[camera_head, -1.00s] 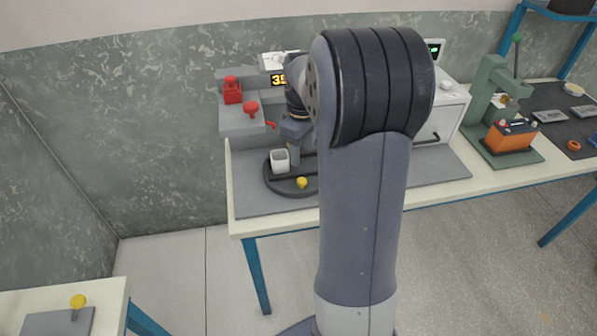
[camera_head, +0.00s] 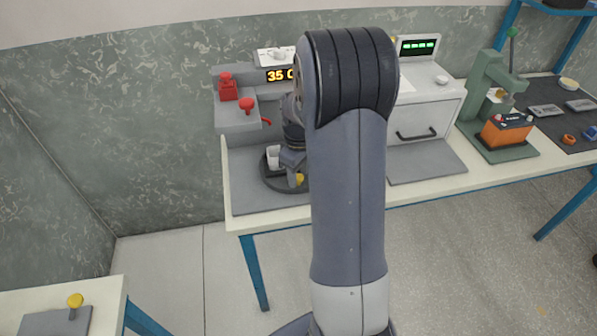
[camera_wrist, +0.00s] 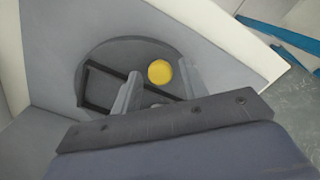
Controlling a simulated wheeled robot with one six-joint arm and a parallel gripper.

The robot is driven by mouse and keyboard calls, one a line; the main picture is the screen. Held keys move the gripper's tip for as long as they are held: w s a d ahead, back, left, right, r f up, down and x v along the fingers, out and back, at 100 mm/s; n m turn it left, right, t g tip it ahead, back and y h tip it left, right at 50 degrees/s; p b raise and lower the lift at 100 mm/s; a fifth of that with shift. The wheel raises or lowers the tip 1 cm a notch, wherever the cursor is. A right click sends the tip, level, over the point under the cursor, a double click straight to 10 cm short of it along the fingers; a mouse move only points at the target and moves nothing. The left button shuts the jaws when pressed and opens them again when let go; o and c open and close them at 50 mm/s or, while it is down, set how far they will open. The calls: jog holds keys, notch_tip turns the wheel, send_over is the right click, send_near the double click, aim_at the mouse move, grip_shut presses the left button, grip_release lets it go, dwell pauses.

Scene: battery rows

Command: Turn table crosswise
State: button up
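The dark round table (camera_head: 268,181) sits on a grey mat on the workbench, partly hidden by my arm. It also shows in the wrist view (camera_wrist: 115,52), with a black raised bar frame across it. A yellow knob (camera_wrist: 160,72) stands near its edge; in the head view the knob (camera_head: 299,178) is partly covered by my gripper (camera_head: 292,178). Contact cannot be told.
Behind the table is a grey unit with a red button (camera_head: 247,104), a red switch (camera_head: 228,88) and a lit display (camera_head: 281,75). A white cabinet (camera_head: 425,115) stands to the right, then a green press (camera_head: 489,88) with an orange battery (camera_head: 505,132).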

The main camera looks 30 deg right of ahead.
grip_shut()
dwell(0.4)
jog(key=shift+s+d+n, duration=0.15)
jog(key=shift+d+n, duration=0.85)
jog(key=shift+n, duration=0.5)
jog(key=shift+o, duration=0.8)
grip_release()
notch_tip(320, 180, up, 11)
jog(key=shift+c, duration=0.5)
